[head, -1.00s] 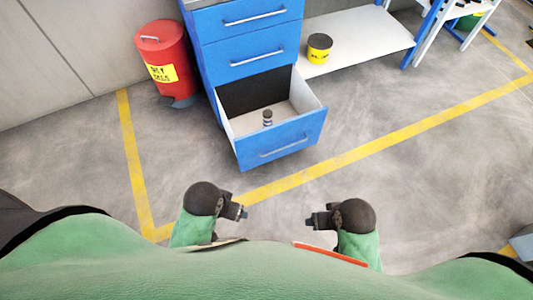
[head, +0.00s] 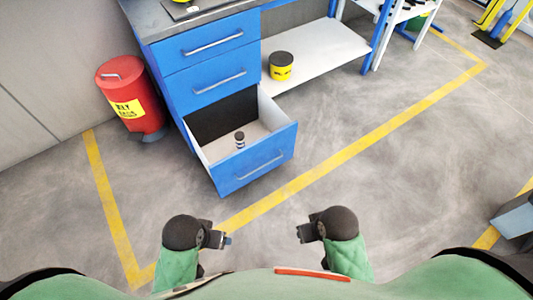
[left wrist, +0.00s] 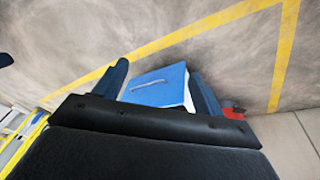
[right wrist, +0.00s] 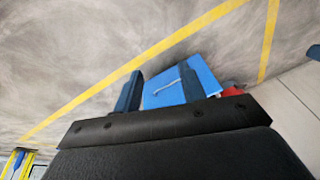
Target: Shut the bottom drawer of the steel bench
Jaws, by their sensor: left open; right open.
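The bottom drawer (head: 252,160) of the blue steel bench (head: 205,60) stands pulled out, with its blue front and silver handle facing me. A small dark-and-white item (head: 240,140) stands inside it. The two drawers above are shut. My left gripper (head: 228,239) is open and empty, in front of the drawer and apart from it. My right gripper (head: 300,232) is also open and empty, to the right of the left one and apart from the drawer. The drawer front also shows beyond the fingers in the left wrist view (left wrist: 158,86) and the right wrist view (right wrist: 168,88).
A red bin (head: 131,95) with a yellow label stands left of the bench. A yellow-and-black tin (head: 281,66) sits on the white lower shelf (head: 320,62) at right. Yellow lines mark the floor, which is clear between the grippers and the drawer.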

